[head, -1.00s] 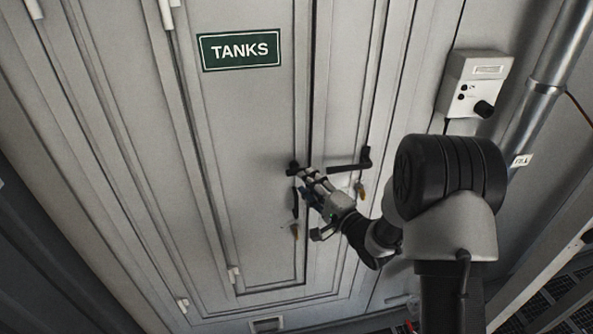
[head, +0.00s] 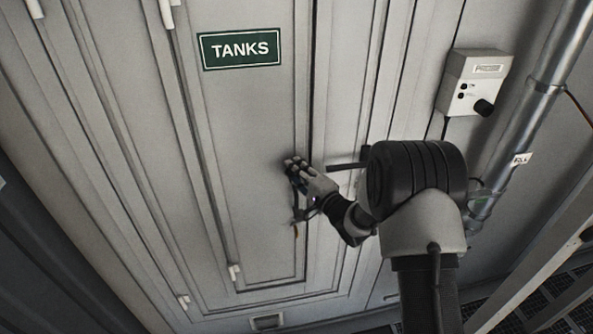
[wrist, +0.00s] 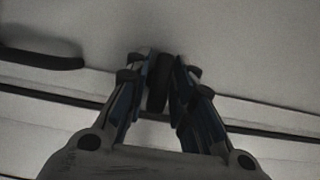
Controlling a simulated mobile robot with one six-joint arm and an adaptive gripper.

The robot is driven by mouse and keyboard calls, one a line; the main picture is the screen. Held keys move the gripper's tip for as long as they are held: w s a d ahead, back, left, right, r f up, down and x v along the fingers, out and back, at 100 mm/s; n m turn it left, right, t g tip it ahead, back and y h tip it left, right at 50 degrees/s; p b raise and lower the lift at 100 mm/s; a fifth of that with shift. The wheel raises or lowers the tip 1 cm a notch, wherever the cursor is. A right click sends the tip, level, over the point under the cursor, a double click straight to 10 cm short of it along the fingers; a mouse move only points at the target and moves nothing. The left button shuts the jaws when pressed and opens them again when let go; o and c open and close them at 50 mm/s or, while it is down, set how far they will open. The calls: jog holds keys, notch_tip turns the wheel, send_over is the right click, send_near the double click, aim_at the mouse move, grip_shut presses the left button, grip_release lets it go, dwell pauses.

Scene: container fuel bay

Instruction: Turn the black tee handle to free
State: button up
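A black handle (wrist: 159,86) on the grey door lies between the two fingers of my gripper (wrist: 159,75) in the wrist view. The fingers converge and look closed on its sides. In the head view my gripper (head: 297,168) is at the door's right edge, below the green TANKS sign, and hides most of this handle. A thin dark part with an orange-brown tag hangs below my fingers. A second black handle (head: 347,166) sticks out sideways just to the right, partly behind my arm.
The TANKS sign (head: 239,49) is on the door panel (head: 250,120). A grey control box (head: 475,82) with a black knob is on the wall at upper right, beside a metal pipe (head: 515,125). The door's left part is clear.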

grip_shut()
jog(key=shift+n, duration=0.3)
jog(key=n+g+h+b, duration=0.1)
jog(key=n, duration=0.2)
jog(key=shift+n+b, duration=0.35)
jog(key=shift+n, duration=0.05)
jog(key=n+h+b, duration=0.2)
jog(key=n, duration=0.1)
jog(key=shift+g, duration=0.3)
jog(key=n+h+b, duration=0.1)
jog(key=b, duration=0.2)
jog(key=n+h+b, duration=0.1)
jog(key=n+b, duration=0.1)
jog(key=b, duration=0.1)
jog(key=shift+a+f+n+b, duration=0.1)
jog(key=shift+f+n+b, duration=0.2)
jog(key=n+h+b, duration=0.2)
jog(key=b, duration=0.3)
jog(key=shift+r+b, duration=0.2)
jog(key=shift+b, duration=0.15)
jog(key=shift+r+n+b, duration=0.1)
jog(key=shift+n+b, duration=0.3)
jog(key=shift+b, duration=0.15)
